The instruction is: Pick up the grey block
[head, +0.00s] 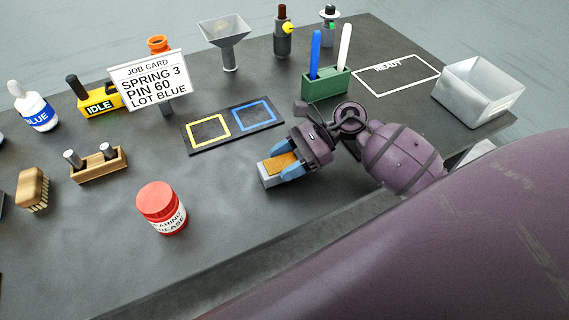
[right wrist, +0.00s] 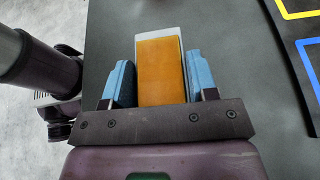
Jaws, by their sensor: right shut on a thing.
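The grey block (head: 268,181) has an orange-brown top face and sits between the blue fingers of my right gripper (head: 280,168) in the head view. In the right wrist view the same block (right wrist: 160,68) shows its orange face with a pale grey rim, a finger close along each side. My right gripper (right wrist: 160,85) is shut on the block. I cannot tell whether the block touches the dark bench or is just above it. My left gripper is not in view.
A black plate with yellow and blue squares (head: 233,128) lies just behind the gripper. A red grease tub (head: 160,204) stands to the left. A green pen holder (head: 327,84), a white outlined area (head: 397,77) and a grey bin (head: 478,93) are behind right. Bench between tub and block is clear.

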